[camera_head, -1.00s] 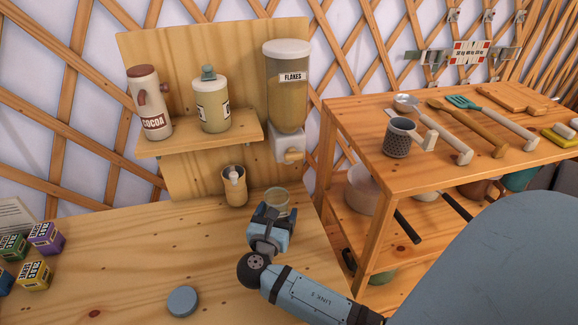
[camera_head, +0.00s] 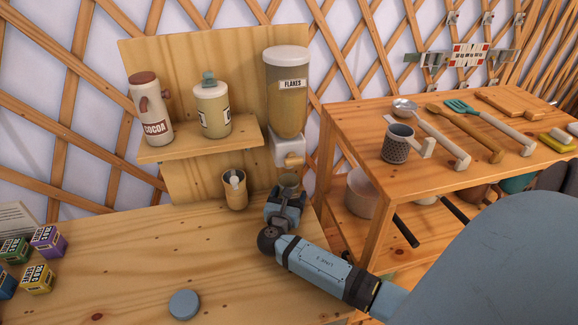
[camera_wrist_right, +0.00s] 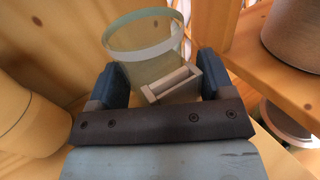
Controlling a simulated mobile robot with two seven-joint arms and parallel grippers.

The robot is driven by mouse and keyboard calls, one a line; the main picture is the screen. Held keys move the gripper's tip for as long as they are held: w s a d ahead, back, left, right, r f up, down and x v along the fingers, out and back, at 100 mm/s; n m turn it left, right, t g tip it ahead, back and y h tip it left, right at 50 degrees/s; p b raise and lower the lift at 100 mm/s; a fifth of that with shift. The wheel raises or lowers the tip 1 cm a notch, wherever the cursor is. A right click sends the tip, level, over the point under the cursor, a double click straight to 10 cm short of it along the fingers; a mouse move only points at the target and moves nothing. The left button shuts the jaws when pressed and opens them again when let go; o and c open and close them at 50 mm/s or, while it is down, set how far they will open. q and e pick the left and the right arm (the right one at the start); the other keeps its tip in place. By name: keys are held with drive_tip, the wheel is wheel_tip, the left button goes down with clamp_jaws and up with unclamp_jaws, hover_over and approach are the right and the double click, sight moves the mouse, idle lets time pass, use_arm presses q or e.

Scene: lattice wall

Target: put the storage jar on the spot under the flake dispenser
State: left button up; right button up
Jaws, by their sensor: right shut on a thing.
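The flake dispenser (camera_head: 287,92) is a tall container labelled FLAKES on the wooden back panel, with a white outlet (camera_head: 287,148) at its bottom. The storage jar (camera_head: 289,181) is clear glass, open at the top, and stands close below that outlet in the head view. My right gripper (camera_head: 285,203) is shut on the jar from the near side. In the right wrist view the jar (camera_wrist_right: 145,45) is between the blue fingers, and its rim faces the camera. The spot under the dispenser is hidden by the jar and gripper. My left gripper is not in view.
A wooden cup (camera_head: 234,190) with a scoop stands just left of the jar. A round blue-grey lid (camera_head: 184,304) lies on the counter. A shelf (camera_head: 200,140) holds the cocoa and another container. A side table (camera_head: 450,165) with utensils stands to the right.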

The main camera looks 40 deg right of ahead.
drive_tip(key=o, duration=1.1)
drive_tip(key=shift+s+a, duration=0.1)
drive_tip(key=shift+a, duration=0.05)
drive_tip(key=b+v, duration=0.1)
drive_tip(key=v, duration=1)
drive_tip(key=shift+s+a+r+b, duration=0.1)
drive_tip(key=shift+s+a+b, duration=0.05)
drive_tip(key=shift+a+b, duration=0.2)
